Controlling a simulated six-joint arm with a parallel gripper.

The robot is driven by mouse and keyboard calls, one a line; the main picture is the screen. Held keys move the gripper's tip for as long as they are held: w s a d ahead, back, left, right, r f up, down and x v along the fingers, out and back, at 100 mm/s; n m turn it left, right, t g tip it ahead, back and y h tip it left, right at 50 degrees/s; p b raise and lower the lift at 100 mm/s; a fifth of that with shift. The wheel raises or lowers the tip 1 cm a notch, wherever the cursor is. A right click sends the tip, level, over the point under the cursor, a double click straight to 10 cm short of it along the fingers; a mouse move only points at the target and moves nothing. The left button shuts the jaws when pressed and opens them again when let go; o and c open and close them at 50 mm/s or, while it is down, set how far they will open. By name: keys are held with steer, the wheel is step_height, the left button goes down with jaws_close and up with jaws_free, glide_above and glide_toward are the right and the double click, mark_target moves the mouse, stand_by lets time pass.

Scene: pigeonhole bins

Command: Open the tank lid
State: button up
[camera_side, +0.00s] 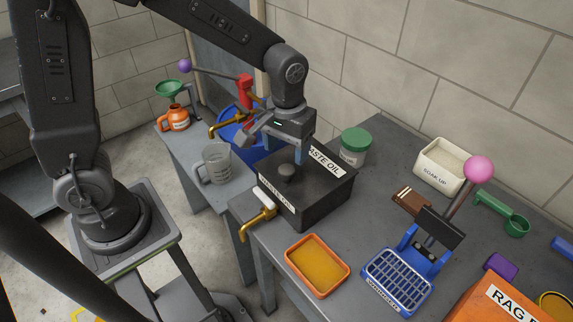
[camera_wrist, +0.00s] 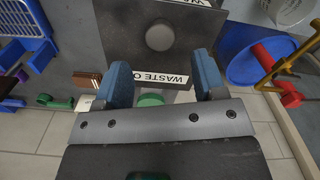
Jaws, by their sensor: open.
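The dark waste-oil tank (camera_side: 318,205) stands on the grey bench with white "WASTE OIL" labels on its sides. Its flat dark lid (camera_side: 312,180) lies shut on top, with a round knob (camera_side: 286,172). In the wrist view the lid (camera_wrist: 185,48) and knob (camera_wrist: 160,36) show beyond the fingertips. My gripper (camera_side: 303,150) is open and empty with blue fingers, above the back part of the tank and behind the knob. In the wrist view my gripper (camera_wrist: 164,75) has its fingers apart, with a label edge between them. I cannot tell whether the fingertips touch the tank.
A green-lidded jar (camera_side: 355,147) stands close behind the tank. A brass tap (camera_side: 258,222) juts from its front. An orange tray (camera_side: 317,264) and blue basket (camera_side: 397,282) sit in front.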

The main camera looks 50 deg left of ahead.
mark_target(286, 169)
steer(key=shift+f, duration=2.8)
steer(key=shift+c, duration=0.3)
jaws_close()
